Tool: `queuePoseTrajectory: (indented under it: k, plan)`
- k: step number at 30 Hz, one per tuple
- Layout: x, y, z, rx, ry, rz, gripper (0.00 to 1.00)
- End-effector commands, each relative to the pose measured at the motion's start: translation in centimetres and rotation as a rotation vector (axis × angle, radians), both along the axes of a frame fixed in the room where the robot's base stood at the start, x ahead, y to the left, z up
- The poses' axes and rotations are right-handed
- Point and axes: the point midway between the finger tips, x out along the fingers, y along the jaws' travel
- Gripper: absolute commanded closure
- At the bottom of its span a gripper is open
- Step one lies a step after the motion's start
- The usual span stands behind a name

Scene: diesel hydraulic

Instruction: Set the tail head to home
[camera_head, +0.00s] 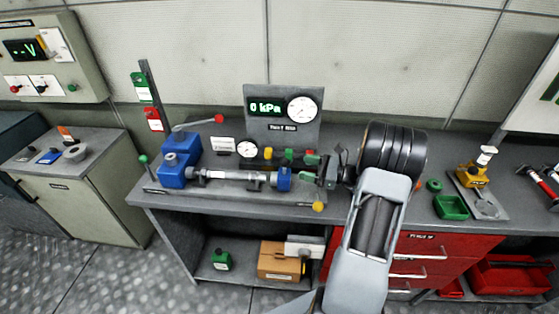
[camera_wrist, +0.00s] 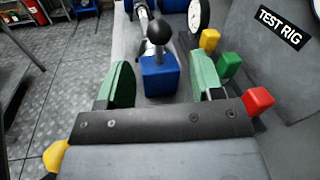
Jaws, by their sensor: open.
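The test rig (camera_head: 235,190) lies along the bench top. A blue block (camera_head: 284,179), likely the tail head, stands at the right end of its rod. In the wrist view this blue block (camera_wrist: 160,80) carries a lever with a black ball knob (camera_wrist: 160,32). My gripper (camera_head: 312,170) is just right of the block in the head view. In the wrist view its green fingers (camera_wrist: 161,70) are open, one on each side of the block, with visible gaps. I cannot tell whether either finger touches it. No home mark is readable.
A gauge panel (camera_head: 283,122) reading 0 kPa stands behind the rig. Yellow, green and red (camera_wrist: 257,101) knobs stand close beside my right finger. A yellow ball (camera_head: 318,206) is at the bench front.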

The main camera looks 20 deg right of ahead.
Motion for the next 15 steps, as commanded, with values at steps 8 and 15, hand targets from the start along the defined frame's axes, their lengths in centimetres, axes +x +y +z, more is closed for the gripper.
queuePoseTrajectory:
  k: [8,15]
  plan:
    - [3.5,4.2,0.2,-0.001,0.002,0.006,0.4]
    - [5.4,6.4,0.1,-0.001,0.001,0.004,0.4]
